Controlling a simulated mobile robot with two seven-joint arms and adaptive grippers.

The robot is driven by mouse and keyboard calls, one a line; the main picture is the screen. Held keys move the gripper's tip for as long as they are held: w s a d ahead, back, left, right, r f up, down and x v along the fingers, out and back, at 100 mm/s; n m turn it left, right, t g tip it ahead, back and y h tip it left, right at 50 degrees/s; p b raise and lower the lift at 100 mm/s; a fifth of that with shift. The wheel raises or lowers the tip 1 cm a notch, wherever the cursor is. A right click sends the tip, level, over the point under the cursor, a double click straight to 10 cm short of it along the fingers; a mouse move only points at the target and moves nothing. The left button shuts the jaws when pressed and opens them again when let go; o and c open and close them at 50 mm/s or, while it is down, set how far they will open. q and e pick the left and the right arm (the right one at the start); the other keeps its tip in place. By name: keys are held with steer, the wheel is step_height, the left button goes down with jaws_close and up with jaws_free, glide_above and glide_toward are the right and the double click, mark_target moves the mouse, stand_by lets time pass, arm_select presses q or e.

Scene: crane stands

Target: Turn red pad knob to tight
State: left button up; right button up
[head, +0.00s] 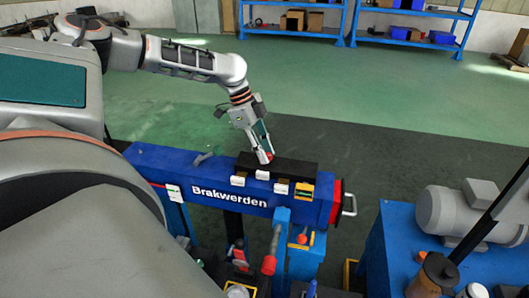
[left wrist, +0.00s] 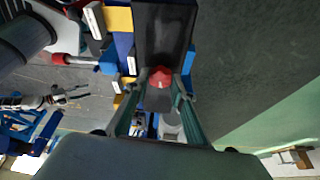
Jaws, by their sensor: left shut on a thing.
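The red pad knob (head: 269,155) sits on a black block (head: 300,167) on top of the blue beam marked Brakwerden (head: 160,163). My left gripper (head: 264,156) reaches down to the block from the left and is shut on the knob. In the left wrist view, the red knob (left wrist: 160,77) lies between the two fingertips of my left gripper (left wrist: 159,84), against the black block (left wrist: 163,30). The fingers partly hide the knob in the head view.
White tags (head: 262,175) and a yellow-topped box (head: 304,192) line the block's near side. A red-handled lever (head: 270,262) stands in front. A grey motor (head: 455,212) sits on a blue bench at right. The floor behind the beam is clear.

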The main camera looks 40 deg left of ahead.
arm_select(q)
steer(key=shift+f+m+g, duration=0.15)
steer(key=shift+m+g, duration=0.25)
steer(key=shift+m, duration=0.6)
steer(key=m+g+b, duration=0.1)
steer(key=m, duration=0.1)
steer(key=shift+w+m, duration=0.15)
steer(key=shift+m, duration=0.75)
steer(key=shift+m+g+b, duration=0.45)
steer(key=shift+m+g, duration=0.05)
steer(key=shift+m, duration=0.3)
steer(key=shift+w+f+m+b, duration=0.1)
steer(key=shift+m+b, duration=0.3)
steer(key=shift+m+g+b, duration=0.3)
steer(key=shift+b, duration=0.1)
steer(key=shift+m+y+b, duration=0.3)
steer(key=shift+m+b, duration=0.4)
steer(key=shift+b, duration=0.4)
steer(key=shift+m+g+b, duration=0.3)
steer(key=shift+m+b, duration=0.1)
steer(key=shift+b, duration=0.05)
arm_select(e)
steer(key=shift+y, duration=0.3)
steer(key=f, duration=0.1)
steer(key=a+f, duration=0.1)
steer(key=f, duration=0.2)
steer(key=shift+w+a+f, duration=0.3)
steer(key=shift+a+f, duration=0.05)
steer(key=shift+a, duration=0.05)
